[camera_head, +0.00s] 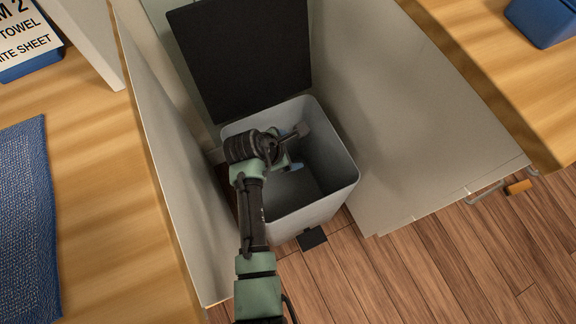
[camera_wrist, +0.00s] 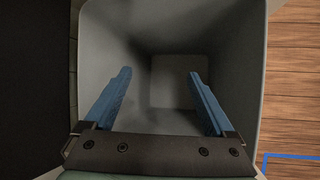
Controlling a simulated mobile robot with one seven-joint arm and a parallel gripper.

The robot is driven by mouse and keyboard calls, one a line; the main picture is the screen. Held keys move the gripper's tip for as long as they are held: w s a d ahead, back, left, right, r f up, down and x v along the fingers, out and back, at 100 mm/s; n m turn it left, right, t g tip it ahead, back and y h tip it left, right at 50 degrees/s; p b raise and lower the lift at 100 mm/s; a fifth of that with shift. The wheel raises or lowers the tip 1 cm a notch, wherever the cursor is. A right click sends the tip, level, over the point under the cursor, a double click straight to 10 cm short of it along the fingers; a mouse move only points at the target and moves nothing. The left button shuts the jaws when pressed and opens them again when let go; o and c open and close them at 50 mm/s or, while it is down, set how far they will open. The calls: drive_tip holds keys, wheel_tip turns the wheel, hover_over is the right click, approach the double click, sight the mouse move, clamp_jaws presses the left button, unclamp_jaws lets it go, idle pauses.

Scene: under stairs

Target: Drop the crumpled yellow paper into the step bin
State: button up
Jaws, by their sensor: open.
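The step bin (camera_head: 318,212) is a grey square bin standing on the floor, its black lid (camera_head: 240,55) raised at the back. My gripper (camera_head: 292,150) is over the bin's opening with its blue fingers spread apart. In the wrist view, my gripper (camera_wrist: 159,75) points down into the bin (camera_wrist: 232,70), with nothing between the fingers. The visible part of the bin's floor looks bare and dim. The crumpled yellow paper is not seen in either view. Part of the bin's inside is hidden behind my arm and gripper.
Pale panels flank the bin closely at the left (camera_head: 170,165) and right (camera_head: 400,110). A black pedal (camera_head: 312,238) sticks out at the bin's front. Wooden surfaces lie on both sides, with a blue woven mat (camera_head: 28,215) at left. Plank floor (camera_head: 450,260) is clear at lower right.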

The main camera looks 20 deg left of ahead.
drive_tip(key=p+v, duration=0.3)
drive_tip(key=v, duration=0.7)
